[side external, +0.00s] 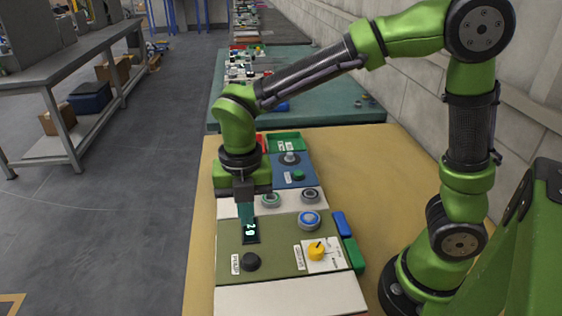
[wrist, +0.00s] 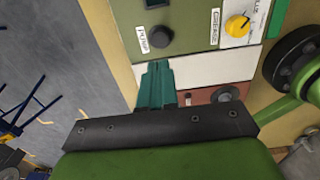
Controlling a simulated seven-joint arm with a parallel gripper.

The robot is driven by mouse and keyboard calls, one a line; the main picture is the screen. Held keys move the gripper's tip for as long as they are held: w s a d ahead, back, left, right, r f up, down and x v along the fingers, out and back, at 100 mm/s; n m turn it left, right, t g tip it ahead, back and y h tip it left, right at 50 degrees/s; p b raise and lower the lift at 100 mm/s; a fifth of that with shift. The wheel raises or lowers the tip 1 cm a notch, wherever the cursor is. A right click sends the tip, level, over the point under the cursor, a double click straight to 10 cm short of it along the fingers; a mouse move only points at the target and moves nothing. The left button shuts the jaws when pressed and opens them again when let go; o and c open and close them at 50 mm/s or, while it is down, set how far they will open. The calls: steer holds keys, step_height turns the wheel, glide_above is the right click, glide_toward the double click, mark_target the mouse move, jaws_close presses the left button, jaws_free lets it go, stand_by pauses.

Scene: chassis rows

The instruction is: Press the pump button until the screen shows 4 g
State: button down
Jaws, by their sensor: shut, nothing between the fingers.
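The black round pump button (side external: 251,261) sits on the olive panel beside its PUMP label (side external: 235,264). It also shows in the wrist view (wrist: 159,37), and it looks uncovered. The small dark screen (side external: 251,231) lies just behind the button and shows cyan characters, a 2 and then a sign like g or 0, too small to be sure. In the wrist view only part of the screen (wrist: 157,3) shows, at the top edge. My gripper (side external: 245,213) is shut and empty, its teal fingers pointing down over the screen's far side, apart from the button. The fingertips also show in the wrist view (wrist: 158,68).
A yellow knob (side external: 317,251) with a GREASE label (side external: 299,257) and a blue round button (side external: 309,220) stand to the right on the same panel. Blue (side external: 342,224) and green (side external: 354,255) blocks edge the panel. A bare white panel (side external: 290,297) lies in front.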

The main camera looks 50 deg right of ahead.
mark_target(252, 257)
step_height(252, 257, down, 10)
steer(key=shift+f, duration=0.1)
stand_by(0.4)
steer(key=shift+s+f, duration=0.1)
steer(key=shift+f, duration=1.05)
steer(key=shift+r, duration=0.1)
step_height(252, 257, up, 14)
steer(key=shift+w+a+r, duration=0.15)
steer(key=shift+w+r, duration=0.1)
steer(key=shift+w, duration=0.1)
